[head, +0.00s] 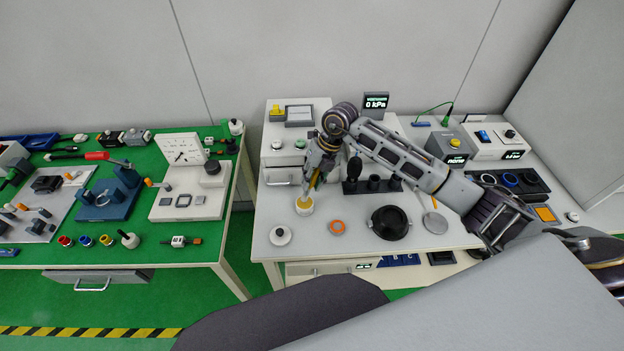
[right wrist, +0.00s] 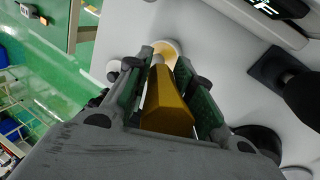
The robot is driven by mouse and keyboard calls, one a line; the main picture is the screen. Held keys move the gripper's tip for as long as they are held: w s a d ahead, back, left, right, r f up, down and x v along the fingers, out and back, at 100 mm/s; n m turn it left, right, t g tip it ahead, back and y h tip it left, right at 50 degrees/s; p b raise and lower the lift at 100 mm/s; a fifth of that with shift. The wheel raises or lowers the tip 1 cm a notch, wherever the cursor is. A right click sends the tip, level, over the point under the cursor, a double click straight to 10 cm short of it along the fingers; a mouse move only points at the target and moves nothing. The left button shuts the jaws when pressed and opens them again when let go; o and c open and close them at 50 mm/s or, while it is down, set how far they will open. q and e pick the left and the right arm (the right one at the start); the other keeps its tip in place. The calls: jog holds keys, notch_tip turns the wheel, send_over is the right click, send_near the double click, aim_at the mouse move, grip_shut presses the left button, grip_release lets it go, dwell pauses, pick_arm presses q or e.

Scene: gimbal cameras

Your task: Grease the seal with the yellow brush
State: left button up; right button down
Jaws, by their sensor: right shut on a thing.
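My right gripper (head: 318,172) is shut on the yellow brush (head: 313,182) and points it down at a small white pot with a yellow top (head: 305,208). In the right wrist view the brush's yellow handle (right wrist: 168,108) lies between the fingers. Its tip reaches the pot (right wrist: 172,47); I cannot tell whether it is inside or just above. An orange ring (head: 337,227), which looks like the seal, lies flat on the white table (head: 315,260), right of the pot. My left gripper is not in view.
A white disc with a dark knob (head: 280,235) lies left of the ring. A black round housing (head: 389,222) and a pale round disc (head: 435,222) stand to its right. A black block with knobs (head: 372,185) is behind. A green workbench (head: 200,250) is at left.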

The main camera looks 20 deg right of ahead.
jog(key=shift+f+b, duration=0.4)
jog(key=shift+f, duration=0.2)
dwell(1.1)
jog(key=shift+s+f, duration=0.1)
jog(key=shift+f, duration=0.05)
dwell(1.2)
jog(key=shift+r+p, duration=2.15)
jog(key=shift+r, duration=1.5)
jog(key=shift+a+n, duration=0.1)
jog(key=shift+n, duration=0.2)
